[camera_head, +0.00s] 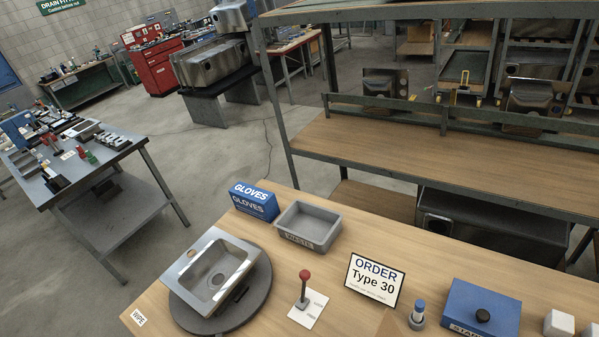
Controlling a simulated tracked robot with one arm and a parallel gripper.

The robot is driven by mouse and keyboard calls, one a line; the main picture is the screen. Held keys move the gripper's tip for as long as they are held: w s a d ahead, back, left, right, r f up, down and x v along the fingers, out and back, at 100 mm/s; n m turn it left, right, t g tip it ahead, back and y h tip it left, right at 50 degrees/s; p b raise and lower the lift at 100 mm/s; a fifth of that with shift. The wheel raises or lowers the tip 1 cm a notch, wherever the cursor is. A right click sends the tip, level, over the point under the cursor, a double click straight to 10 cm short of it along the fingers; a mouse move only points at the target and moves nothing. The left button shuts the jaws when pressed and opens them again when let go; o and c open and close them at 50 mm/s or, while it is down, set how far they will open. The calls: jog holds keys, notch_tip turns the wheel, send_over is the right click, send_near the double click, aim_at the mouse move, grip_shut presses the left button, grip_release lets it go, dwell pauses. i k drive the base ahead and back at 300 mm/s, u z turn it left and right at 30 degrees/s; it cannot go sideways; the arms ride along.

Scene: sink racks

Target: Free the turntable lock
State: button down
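The turntable (261,291) is a dark grey round disc on the wooden bench at the lower left. A steel sink (212,275) lies on it, turned at an angle to the bench edge. Just right of the disc stands a small lever with a red knob (305,275). It rises nearly upright from a white label plate (308,312) whose small print I cannot read clearly. Whether this lever is the lock, and its setting, cannot be told for sure. My gripper does not show in this view.
Behind the lever are a grey WASTE tray (325,214) and a blue GLOVES box (255,201). To its right are an order sign (374,279), a blue-capped part (418,315) and a blue box with a black knob (480,309). A metal rack (450,158) stands behind the bench.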

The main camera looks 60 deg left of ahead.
aim_at(304, 275)
jog(key=k, duration=1.65)
jog(key=u, duration=0.6)
jog(key=i, duration=1.65)
jog(key=z, duration=0.05)
